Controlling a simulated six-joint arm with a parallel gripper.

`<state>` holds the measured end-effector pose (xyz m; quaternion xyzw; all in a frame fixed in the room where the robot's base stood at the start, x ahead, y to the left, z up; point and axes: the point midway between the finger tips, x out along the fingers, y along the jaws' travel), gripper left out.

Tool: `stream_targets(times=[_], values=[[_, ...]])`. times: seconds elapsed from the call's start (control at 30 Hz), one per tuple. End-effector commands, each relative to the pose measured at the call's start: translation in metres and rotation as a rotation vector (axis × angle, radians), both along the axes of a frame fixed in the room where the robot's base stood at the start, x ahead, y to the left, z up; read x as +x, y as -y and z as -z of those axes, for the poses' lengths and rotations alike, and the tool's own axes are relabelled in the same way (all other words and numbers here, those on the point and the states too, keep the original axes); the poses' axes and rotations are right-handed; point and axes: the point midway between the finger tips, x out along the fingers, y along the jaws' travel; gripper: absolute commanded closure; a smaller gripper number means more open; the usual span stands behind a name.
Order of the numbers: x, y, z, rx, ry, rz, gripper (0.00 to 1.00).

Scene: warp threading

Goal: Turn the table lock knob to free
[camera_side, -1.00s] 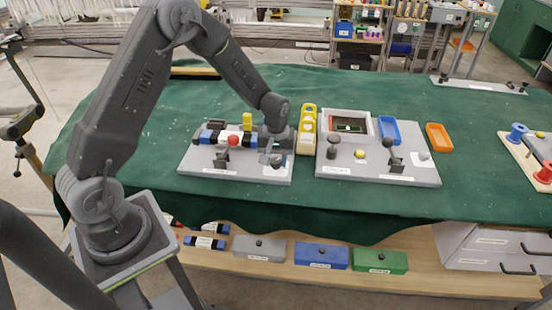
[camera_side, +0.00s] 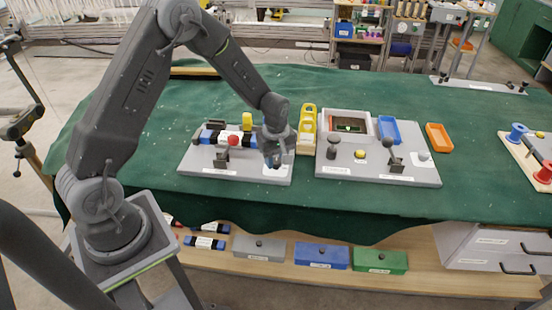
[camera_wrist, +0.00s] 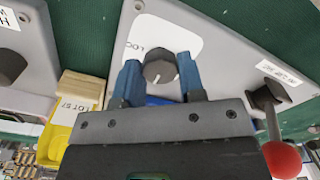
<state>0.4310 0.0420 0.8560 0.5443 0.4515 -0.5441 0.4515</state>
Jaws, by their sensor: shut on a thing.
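The lock knob (camera_wrist: 160,68) is a dark round knob with a white pointer line, on a white label partly reading "LOC". It stands on a grey panel (camera_wrist: 214,30); the rest of the label is hidden. My gripper (camera_wrist: 157,78) has its two blue fingers on either side of the knob and is shut on it. In the side view my gripper (camera_side: 273,162) is at the right front part of the left grey panel (camera_side: 195,160), and it hides the knob there. I cannot tell from the label which position the pointer marks.
A lever with a red ball (camera_wrist: 282,160) stands on the same panel, close to my gripper. A yellow bin (camera_side: 307,125) stands just right of the panel. Another grey panel (camera_side: 340,175) with knobs and a lever lies further right. Green cloth is clear in front.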

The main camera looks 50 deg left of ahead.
Motion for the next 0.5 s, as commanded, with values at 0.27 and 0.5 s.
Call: stream_targets(times=[0.27, 0.5], values=[[-0.0001, 0.0002, 0.0004, -0.001, 0.0, -0.007, 0.87], [-0.0001, 0.0002, 0.0004, -0.001, 0.0, -0.005, 0.5]])
